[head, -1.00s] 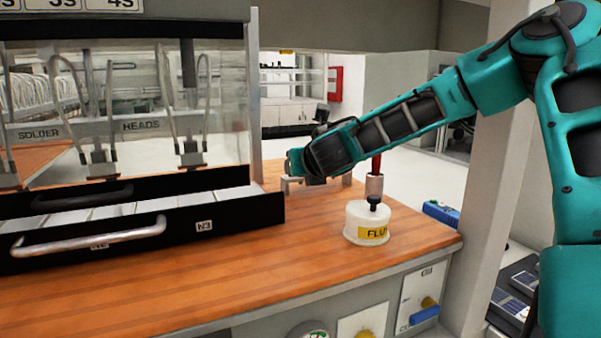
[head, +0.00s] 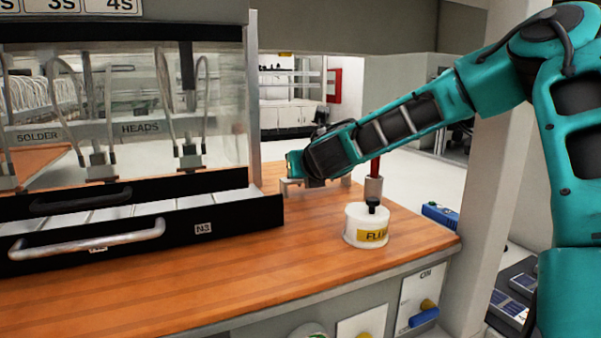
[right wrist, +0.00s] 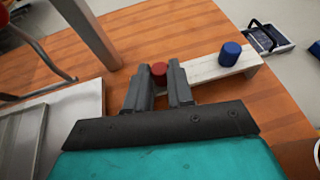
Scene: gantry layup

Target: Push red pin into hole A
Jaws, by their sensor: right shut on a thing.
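My right gripper (right wrist: 158,84) is shut on the red pin (right wrist: 159,70), whose rounded top shows between the fingertips in the right wrist view. The pin is at the left part of a pale raised bar (right wrist: 210,68). How deep the pin sits is hidden by the fingers. A blue pin (right wrist: 230,54) stands upright in the right part of the bar. In the head view my right gripper (head: 312,182) is low over the bar, whose legs (head: 346,181) show, and my wrist hides the pins. No hole label is readable. My left gripper is not in view.
The drawer cabinet (head: 140,225) fills the left. The wooden bench front (head: 230,270) is clear.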

